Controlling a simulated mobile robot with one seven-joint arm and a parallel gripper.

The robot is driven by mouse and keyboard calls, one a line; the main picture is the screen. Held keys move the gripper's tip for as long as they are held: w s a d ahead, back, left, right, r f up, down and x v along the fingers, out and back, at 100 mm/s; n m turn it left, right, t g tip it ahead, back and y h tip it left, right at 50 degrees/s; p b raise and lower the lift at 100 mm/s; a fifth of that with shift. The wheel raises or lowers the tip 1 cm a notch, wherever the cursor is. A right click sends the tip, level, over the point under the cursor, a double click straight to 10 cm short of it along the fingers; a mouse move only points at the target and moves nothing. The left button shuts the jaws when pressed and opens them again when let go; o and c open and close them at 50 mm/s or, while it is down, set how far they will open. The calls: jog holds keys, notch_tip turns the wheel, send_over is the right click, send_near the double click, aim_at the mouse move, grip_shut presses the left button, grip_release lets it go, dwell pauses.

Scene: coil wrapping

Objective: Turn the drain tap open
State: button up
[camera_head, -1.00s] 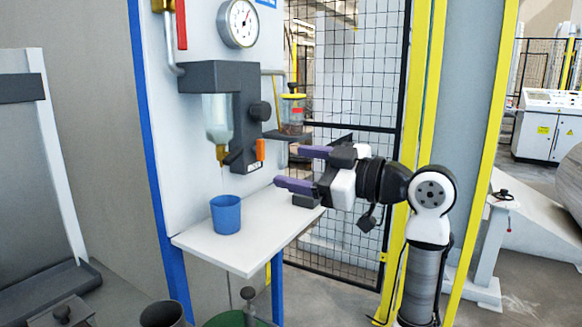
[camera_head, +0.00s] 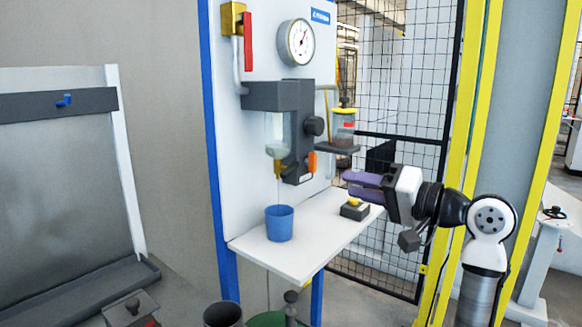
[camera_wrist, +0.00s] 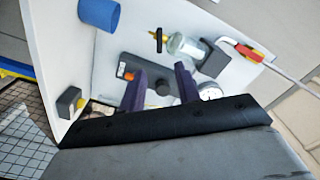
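The grey filter unit (camera_head: 292,96) on the white panel carries a clear bowl (camera_head: 276,128) with a brass outlet (camera_head: 279,168) under it. An orange lever (camera_head: 312,162) hangs at the unit's lower right; it also shows in the wrist view (camera_wrist: 126,74). I cannot tell for sure which of these is the drain tap's handle. My gripper (camera_head: 346,184) is to the right of the unit, lower than the lever and apart from it. In the wrist view its two purple fingers (camera_wrist: 158,80) are spread, with nothing held between them.
A blue cup (camera_head: 280,222) stands on the white shelf (camera_head: 276,257), below the outlet. A black box with a yellow button (camera_head: 355,209) sits on the shelf near my gripper. A round knob (camera_head: 315,126), a small jar (camera_head: 344,124) and a gauge (camera_head: 298,42) are on the panel side.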

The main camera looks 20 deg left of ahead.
aim_at(293, 171)
jog(key=w+a+m+p, duration=0.1)
jog(key=a, duration=0.3)
jog(key=w+a+p, duration=0.1)
jog(key=w+a, duration=0.1)
jog(key=a, duration=0.2)
jog(key=w+a+m+p, duration=0.1)
jog(key=w+a, duration=0.1)
jog(key=a, duration=0.2)
jog(key=shift+w+a+m, duration=0.1)
jog(key=shift+a+m, duration=0.2)
jog(key=shift+a, duration=0.05)
jog(key=shift+c, duration=0.3)
grip_shut()
